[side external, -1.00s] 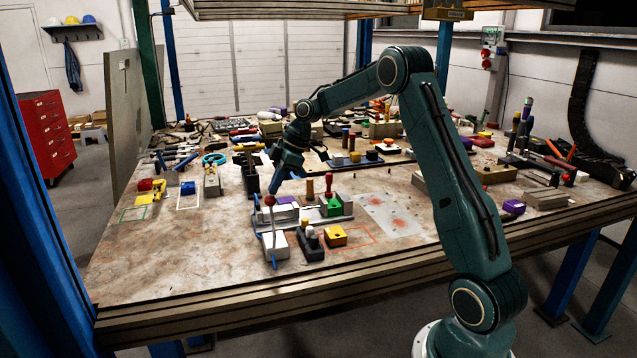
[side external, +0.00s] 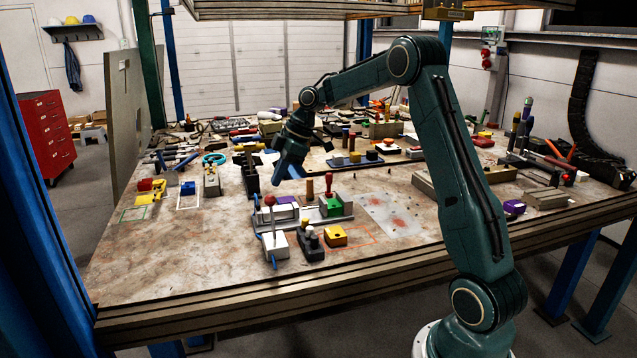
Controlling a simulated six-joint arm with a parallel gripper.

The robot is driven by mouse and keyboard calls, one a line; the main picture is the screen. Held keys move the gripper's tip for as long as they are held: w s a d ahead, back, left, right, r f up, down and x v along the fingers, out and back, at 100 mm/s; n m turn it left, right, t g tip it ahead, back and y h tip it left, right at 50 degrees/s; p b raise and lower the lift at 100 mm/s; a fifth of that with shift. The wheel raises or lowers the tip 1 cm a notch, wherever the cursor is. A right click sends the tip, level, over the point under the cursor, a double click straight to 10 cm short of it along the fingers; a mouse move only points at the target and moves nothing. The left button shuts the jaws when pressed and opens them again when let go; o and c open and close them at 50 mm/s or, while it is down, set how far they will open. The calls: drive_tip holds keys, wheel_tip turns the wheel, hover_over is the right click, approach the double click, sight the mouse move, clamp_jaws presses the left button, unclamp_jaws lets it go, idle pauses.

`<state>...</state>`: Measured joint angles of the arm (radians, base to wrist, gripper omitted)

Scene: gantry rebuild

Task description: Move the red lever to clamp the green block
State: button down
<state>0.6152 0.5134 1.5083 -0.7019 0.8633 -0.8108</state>
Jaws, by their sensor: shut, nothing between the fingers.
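The green block (side external: 331,207) sits in a grey fixture (side external: 343,214) near the middle of the table. A red-handled upright lever (side external: 327,184) stands at the green block, and a wooden-coloured post stands just left of it. Whether the lever presses on the block is too small to tell. Another upright stick with a red ball knob (side external: 270,200) rises from a white box at the front left of the fixture. My gripper (side external: 281,179) is shut and empty. It hangs above the table, up and left of the red-handled lever and apart from both red handles.
A dark switch box (side external: 310,244) and a yellow block (side external: 335,236) stand in front. A black holder (side external: 250,175) stands left of my gripper. The front left of the table is clear.

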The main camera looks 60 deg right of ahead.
drive_tip(key=w+d+v, duration=0.1)
drive_tip(key=v, duration=0.9)
drive_tip(key=shift+w+d+r, duration=0.2)
drive_tip(key=shift+w+d, duration=0.05)
drive_tip(key=shift+d, duration=0.15)
drive_tip(key=shift+r, duration=0.1)
drive_tip(key=s+a+r+m, duration=0.2)
drive_tip(key=s+a, duration=0.1)
drive_tip(key=a, duration=0.4)
drive_tip(key=s+a+r+m+t+h, duration=0.1)
drive_tip(key=s+a+r, duration=0.15)
drive_tip(key=a, duration=0.35)
drive_tip(key=s+a+r+m, duration=0.1)
drive_tip(key=s+a+m, duration=0.1)
drive_tip(key=s+a, duration=0.35)
drive_tip(key=s+a+f+m+h, duration=0.1)
drive_tip(key=s+f, duration=0.3)
drive_tip(key=s, duration=0.5)
drive_tip(key=s+a+f+m+h, duration=0.1)
drive_tip(key=s+a+f+m, duration=0.2)
drive_tip(key=s, duration=0.6)
drive_tip(key=shift+a+f+t, duration=0.3)
drive_tip(key=shift+a+f, duration=0.4)
drive_tip(key=shift+f, duration=0.2)
